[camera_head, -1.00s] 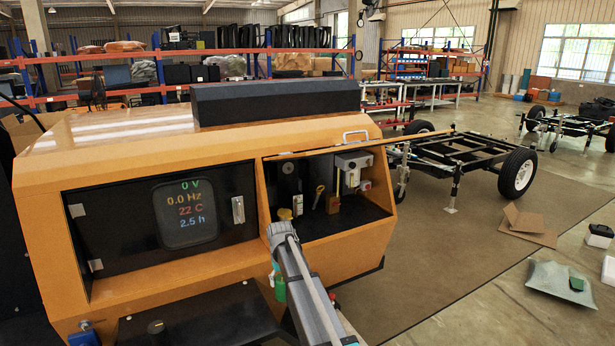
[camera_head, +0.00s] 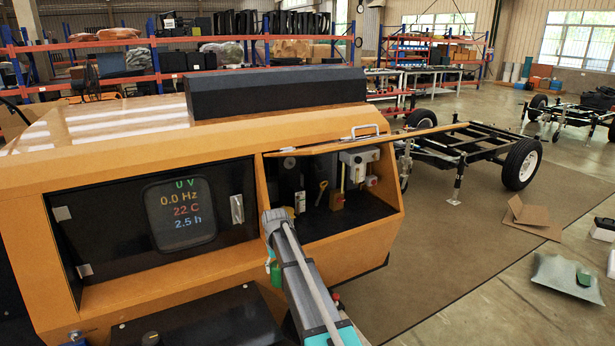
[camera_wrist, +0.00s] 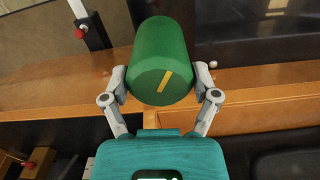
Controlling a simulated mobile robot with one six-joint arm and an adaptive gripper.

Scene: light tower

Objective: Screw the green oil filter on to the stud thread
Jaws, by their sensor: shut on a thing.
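The green oil filter (camera_wrist: 158,60) is a green cylinder with a yellow mark on its near end. In the wrist view my gripper (camera_wrist: 162,84) is shut on it, with one finger on each side. The filter's far end points away from the wrist camera, toward the orange and dark machine. In the head view a small part of the green filter (camera_head: 276,273) shows beside my arm, in front of the orange cabinet (camera_head: 130,274). My arm hides most of the gripper there. I cannot make out the stud thread in either view.
The cabinet has a lit display (camera_head: 181,213) and an open bay at right with a white control box (camera_head: 359,160). A dark ledge (camera_head: 200,322) juts out low in front. A wheeled chassis (camera_head: 465,150) stands behind; the brown floor mat (camera_head: 450,265) to the right is largely clear.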

